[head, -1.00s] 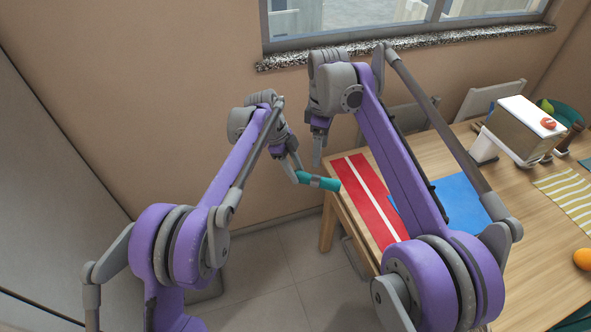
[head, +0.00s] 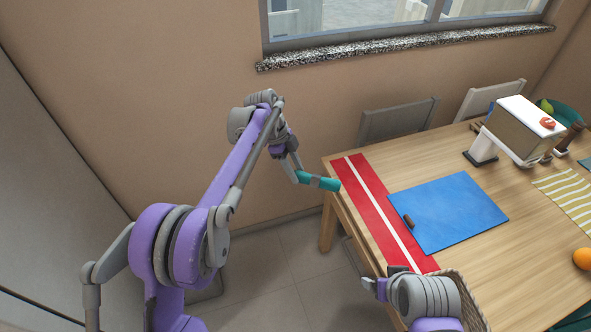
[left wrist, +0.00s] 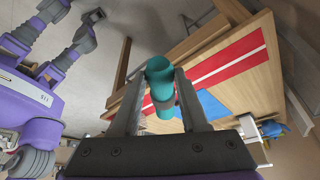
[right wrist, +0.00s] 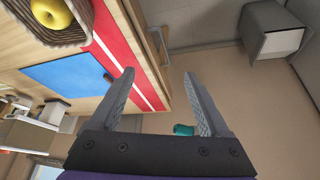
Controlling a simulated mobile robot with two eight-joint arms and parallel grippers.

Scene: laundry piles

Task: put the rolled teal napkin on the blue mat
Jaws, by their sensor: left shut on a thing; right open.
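The rolled teal napkin (head: 322,182) is a short tube held in the air just left of the table's end. My left gripper (head: 298,176) is shut on it; the left wrist view shows the napkin (left wrist: 160,72) between both fingers. The blue mat (head: 460,212) lies flat on the table, to the right of the napkin. A small dark brown object (head: 408,221) rests at its left edge. My right gripper (head: 380,280) is low in the head view, near the table's front. In the right wrist view its fingers (right wrist: 158,85) are open and empty.
A red runner with a white stripe (head: 372,200) lies between the table end and the mat. A wicker basket (head: 472,304) stands near my right gripper, holding yellow fruit (right wrist: 62,18). A white-topped box (head: 526,116), a striped cloth (head: 572,192) and an orange (head: 583,259) are farther right.

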